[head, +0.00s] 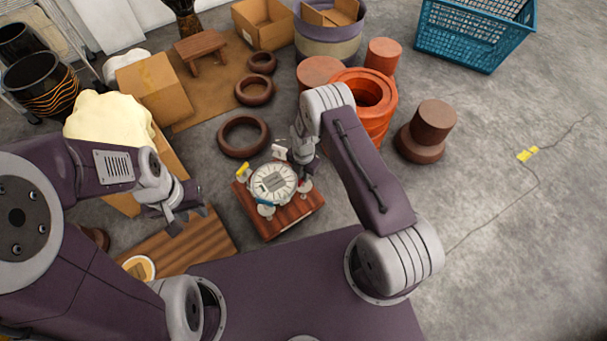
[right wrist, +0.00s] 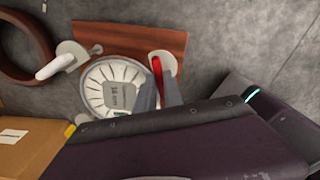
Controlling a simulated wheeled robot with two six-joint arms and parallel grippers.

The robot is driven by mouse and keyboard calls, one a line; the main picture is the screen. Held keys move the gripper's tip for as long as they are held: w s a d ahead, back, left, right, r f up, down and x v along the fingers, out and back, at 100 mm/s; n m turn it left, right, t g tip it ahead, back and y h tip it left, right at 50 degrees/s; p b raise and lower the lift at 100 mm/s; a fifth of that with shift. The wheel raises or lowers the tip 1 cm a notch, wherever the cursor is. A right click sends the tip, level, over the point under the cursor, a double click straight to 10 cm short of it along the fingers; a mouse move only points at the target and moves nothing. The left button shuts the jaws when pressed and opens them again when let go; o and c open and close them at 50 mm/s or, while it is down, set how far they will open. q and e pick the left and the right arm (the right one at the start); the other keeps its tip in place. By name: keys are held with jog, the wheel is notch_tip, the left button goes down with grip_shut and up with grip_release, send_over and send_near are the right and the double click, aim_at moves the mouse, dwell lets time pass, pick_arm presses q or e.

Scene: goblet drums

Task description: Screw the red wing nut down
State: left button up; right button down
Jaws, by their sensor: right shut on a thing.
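The red wing nut (right wrist: 157,70) shows in the right wrist view, on a pale lug at the edge of the round drum head. My right gripper (right wrist: 158,93) is shut on it, with one finger on each side. In the head view my right gripper (head: 305,167) hides the red nut. The drum head (head: 265,192) has a white face with dark radial marks and a grey centre label, and sits on a reddish wooden board (head: 291,224). My left gripper (head: 178,218) is open and empty, left of the board.
A white wing nut (head: 279,151) and a yellow one (head: 243,171) stand around the drum head. Brown rings (head: 243,137) lie behind it, and an orange drum shell (head: 368,98) stands to the right.

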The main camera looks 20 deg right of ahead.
jog(key=m+p, duration=0.1)
jog(key=m, duration=0.5)
jog(key=shift+r+p, duration=0.1)
jog(key=shift+p, duration=0.25)
jog(key=m+p, duration=0.1)
jog(key=m, duration=0.5)
jog(key=shift+m, duration=0.3)
jog(key=m, duration=0.5)
jog(key=shift+m, duration=0.3)
jog(key=m, duration=0.5)
jog(key=shift+m+p, duration=0.3)
jog(key=shift+p, duration=0.05)
jog(key=c, duration=1.5)
grip_release()
jog(key=shift+o, duration=0.2)
